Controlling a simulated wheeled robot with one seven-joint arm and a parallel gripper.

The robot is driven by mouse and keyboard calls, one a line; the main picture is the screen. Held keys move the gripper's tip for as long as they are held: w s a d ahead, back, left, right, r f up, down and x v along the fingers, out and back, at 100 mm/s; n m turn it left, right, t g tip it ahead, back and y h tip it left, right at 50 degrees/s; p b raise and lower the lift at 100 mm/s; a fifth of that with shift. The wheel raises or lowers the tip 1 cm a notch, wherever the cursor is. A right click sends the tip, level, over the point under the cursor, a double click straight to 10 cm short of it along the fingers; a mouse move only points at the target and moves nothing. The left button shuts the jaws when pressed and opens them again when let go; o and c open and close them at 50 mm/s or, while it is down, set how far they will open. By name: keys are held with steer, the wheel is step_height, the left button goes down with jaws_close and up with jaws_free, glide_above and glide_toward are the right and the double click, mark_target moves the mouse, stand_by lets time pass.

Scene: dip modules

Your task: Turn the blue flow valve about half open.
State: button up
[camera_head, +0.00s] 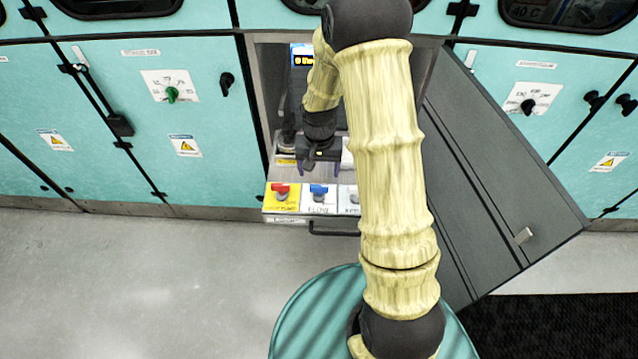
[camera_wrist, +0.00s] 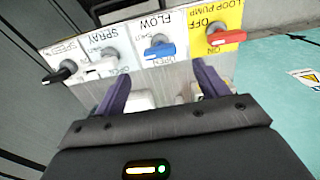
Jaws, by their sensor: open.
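The blue flow valve (camera_head: 319,190) sits on the white FLOW panel at the front of the pulled-out unit. In the wrist view its blue handle (camera_wrist: 160,51) lies roughly across the panel, close to the OPEN label. My gripper (camera_head: 322,165) is above and behind the valve in the head view. In the wrist view the purple fingers of my gripper (camera_wrist: 160,75) are spread apart with nothing between them. The valve handle appears beyond the fingertips, apart from them.
A red loop pump handle (camera_head: 281,189) on a yellow panel is left of the valve. White (camera_wrist: 100,70) and black (camera_wrist: 60,72) knobs stand on its other side. An open grey door (camera_head: 500,190) stands at the right. Floor (camera_head: 150,280) at the left is clear.

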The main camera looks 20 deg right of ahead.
mark_target(319, 186)
step_height(319, 186, down, 7)
steer(key=shift+f, duration=0.2)
steer(key=c, duration=1)
